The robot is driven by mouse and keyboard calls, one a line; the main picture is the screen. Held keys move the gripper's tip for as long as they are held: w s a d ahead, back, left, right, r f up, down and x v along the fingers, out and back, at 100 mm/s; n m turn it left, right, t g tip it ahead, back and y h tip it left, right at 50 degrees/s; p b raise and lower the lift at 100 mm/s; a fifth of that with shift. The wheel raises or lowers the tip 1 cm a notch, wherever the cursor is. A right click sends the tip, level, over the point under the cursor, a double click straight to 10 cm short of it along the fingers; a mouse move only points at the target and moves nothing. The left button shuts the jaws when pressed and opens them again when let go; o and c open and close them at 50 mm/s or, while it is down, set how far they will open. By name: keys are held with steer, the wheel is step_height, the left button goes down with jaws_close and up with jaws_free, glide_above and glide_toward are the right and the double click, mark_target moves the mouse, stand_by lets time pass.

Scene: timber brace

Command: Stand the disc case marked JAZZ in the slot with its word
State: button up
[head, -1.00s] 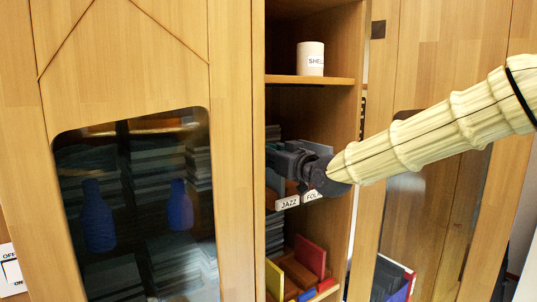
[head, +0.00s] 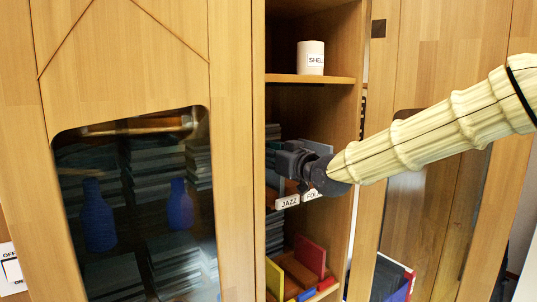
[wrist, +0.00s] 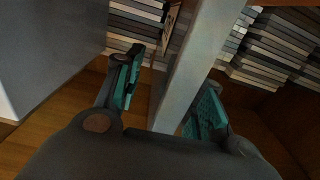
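The slot label JAZZ (head: 289,202) is on the front edge of the middle shelf, with the label FOLK (head: 312,195) to its right. My gripper (head: 287,164) is inside this shelf compartment, above the labels. In the wrist view my gripper (wrist: 168,98) has its two teal fingers apart, on either side of a pale upright slab (wrist: 199,65). A gap shows on the left finger's side; I cannot tell whether the right finger touches. No word shows on the slab, so I cannot tell whether it is the JAZZ case or a divider.
A large grey panel (wrist: 50,50) stands left of the fingers. Stacks of cases (wrist: 275,50) lie behind. A white SHELL pot (head: 311,58) is on the shelf above; coloured cases (head: 308,262) are below. The cabinet's wooden side (head: 344,150) is close under my arm.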

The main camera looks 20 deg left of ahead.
steer(key=v, duration=1.2)
